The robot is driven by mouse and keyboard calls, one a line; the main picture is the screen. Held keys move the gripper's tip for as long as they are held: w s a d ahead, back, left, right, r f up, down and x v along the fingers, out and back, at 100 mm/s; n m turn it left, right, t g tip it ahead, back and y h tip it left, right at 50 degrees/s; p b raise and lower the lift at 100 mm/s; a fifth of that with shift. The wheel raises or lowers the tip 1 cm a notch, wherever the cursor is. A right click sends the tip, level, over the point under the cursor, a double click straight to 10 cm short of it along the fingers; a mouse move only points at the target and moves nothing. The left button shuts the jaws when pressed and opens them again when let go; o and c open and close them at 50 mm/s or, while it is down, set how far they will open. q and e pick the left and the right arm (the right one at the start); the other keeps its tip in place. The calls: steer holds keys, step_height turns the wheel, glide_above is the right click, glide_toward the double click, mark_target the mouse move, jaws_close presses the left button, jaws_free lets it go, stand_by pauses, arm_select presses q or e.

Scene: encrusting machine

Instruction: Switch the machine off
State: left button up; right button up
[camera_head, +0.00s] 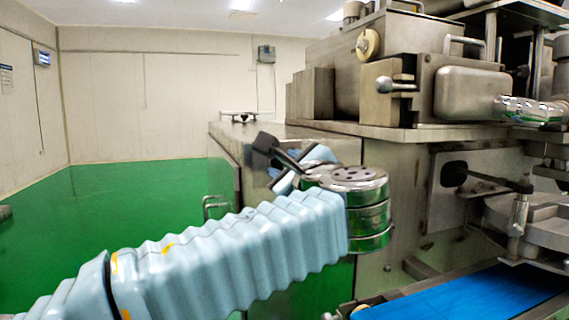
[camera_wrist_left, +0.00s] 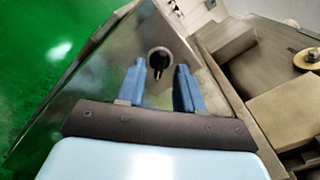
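The encrusting machine (camera_head: 400,140) is a large steel body filling the right half of the head view. In the left wrist view, a dark round switch knob (camera_wrist_left: 158,60) with a pale rim sits on a steel panel (camera_wrist_left: 110,70). My left gripper (camera_wrist_left: 161,72) is open, its two blue fingers apart and empty. The knob appears between and slightly beyond the fingertips; I cannot tell whether they touch it. In the head view my left gripper (camera_head: 303,165) is at the machine's near-left corner, partly hidden by my wrist. The knob is hidden there. My right gripper is not in view.
A blue conveyor belt (camera_head: 465,298) runs along the lower right. A lever with a black knob (camera_head: 454,174) juts from the machine front. A door handle (camera_head: 215,207) is on the left side panel.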

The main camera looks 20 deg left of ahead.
arm_select(q)
steer(key=shift+w+a, duration=0.45)
steer(key=shift+w, duration=0.15)
jaws_close()
